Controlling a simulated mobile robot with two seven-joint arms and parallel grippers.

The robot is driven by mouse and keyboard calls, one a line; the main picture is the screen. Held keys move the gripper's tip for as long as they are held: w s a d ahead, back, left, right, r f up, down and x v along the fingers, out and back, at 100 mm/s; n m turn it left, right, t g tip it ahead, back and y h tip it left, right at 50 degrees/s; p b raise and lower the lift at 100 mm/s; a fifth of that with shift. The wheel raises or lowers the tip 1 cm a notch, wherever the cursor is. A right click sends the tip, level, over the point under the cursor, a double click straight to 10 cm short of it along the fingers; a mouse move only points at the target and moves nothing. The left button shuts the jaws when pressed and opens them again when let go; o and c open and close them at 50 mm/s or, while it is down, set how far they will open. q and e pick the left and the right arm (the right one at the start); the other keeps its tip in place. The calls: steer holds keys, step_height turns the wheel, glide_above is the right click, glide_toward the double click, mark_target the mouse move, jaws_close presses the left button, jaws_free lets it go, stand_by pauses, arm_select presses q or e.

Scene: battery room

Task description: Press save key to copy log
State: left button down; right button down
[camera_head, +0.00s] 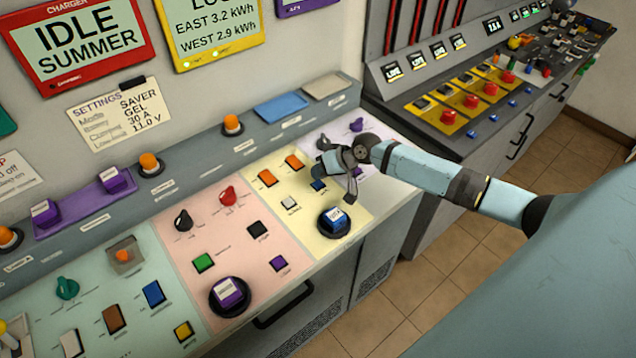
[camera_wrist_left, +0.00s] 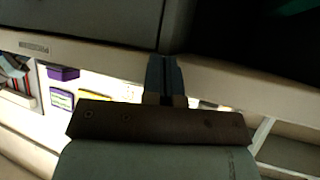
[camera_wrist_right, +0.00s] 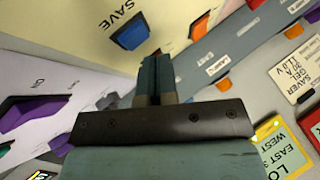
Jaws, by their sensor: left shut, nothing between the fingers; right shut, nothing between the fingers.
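The save key (camera_wrist_right: 130,34) is a small blue square key on the cream panel, with the word SAVE printed beside it in the right wrist view. In the head view a small blue key (camera_head: 319,185) shows close under my right gripper (camera_head: 325,169). My right gripper is shut and empty, above the cream panel. In the right wrist view its fingertips (camera_wrist_right: 155,62) lie below and right of the save key; contact cannot be told. My left gripper (camera_wrist_left: 165,82) is shut and empty, away from the keys.
The pink panel (camera_head: 205,245) lies left. A second console (camera_head: 470,100) stands behind right.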

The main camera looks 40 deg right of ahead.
mark_target(319, 182)
steer(key=shift+f, duration=0.1)
steer(key=shift+f, duration=0.3)
steer(key=shift+f+b, duration=0.4)
steer(key=shift+f, duration=0.1)
stand_by(0.9)
steer(key=shift+r, duration=0.15)
steer(key=shift+r+p, duration=0.75)
steer(key=shift+p, duration=0.1)
step_height(319, 182, up, 5)
steer(key=p, duration=0.4)
stand_by(0.6)
